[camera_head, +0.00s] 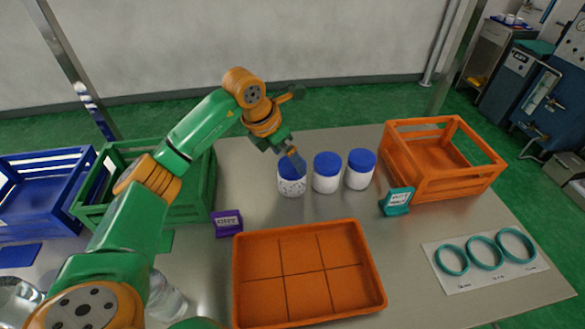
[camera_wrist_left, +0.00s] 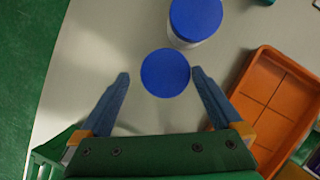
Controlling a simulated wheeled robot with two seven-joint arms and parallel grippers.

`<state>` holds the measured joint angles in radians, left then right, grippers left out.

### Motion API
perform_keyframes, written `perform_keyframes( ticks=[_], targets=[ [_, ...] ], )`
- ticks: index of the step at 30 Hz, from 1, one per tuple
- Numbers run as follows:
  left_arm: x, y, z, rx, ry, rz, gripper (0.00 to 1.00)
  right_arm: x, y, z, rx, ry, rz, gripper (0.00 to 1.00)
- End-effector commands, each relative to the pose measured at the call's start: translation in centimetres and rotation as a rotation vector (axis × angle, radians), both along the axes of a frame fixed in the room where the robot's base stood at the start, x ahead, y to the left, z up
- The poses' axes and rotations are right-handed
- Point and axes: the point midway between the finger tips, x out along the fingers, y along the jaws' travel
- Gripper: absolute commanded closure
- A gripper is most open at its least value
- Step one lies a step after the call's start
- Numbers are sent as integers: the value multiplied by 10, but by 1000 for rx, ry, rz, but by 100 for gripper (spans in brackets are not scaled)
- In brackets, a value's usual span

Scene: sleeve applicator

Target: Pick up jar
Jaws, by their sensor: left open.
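Three white jars with blue lids stand upright in a row on the table: a left jar with a speckled body (camera_head: 291,187), a middle jar (camera_head: 326,182) and a right jar (camera_head: 360,178). My left gripper (camera_head: 296,162) is at the left jar's top and hides part of its lid. In the left wrist view my open left gripper (camera_wrist_left: 160,75) has one blue lid (camera_wrist_left: 165,72) between its fingertips, close to the right finger. A second jar's lid (camera_wrist_left: 196,18) shows just beyond. My right gripper is not in view.
An orange divided tray (camera_head: 305,272) lies in front of the jars. An orange crate (camera_head: 440,160) stands right, green (camera_head: 190,205) and blue (camera_head: 40,190) crates left. A purple box (camera_head: 227,223), a teal box (camera_head: 396,201) and teal rings (camera_head: 485,252) are on the table.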

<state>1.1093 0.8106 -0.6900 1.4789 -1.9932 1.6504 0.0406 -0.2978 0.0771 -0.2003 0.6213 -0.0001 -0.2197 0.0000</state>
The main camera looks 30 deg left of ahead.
Motion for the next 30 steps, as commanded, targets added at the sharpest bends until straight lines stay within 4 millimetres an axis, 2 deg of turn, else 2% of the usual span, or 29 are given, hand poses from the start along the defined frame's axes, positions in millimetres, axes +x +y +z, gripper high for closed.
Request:
perform_keyframes(
  ticks=[8,12,19,28,29,30],
  targets=[
    [14,-10,-38,-2,7,-1,0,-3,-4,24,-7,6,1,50],
    [22,-12,-60,-1,3,0,0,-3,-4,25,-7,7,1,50],
    [23,-12,-64,0,0,-1,0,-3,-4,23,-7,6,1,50],
    [23,-12,-63,0,0,0,81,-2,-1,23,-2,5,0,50],
    [23,-12,-63,0,-1,0,85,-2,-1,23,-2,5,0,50],
    [23,-12,-63,0,-1,0,85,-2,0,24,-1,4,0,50]
  ],
)
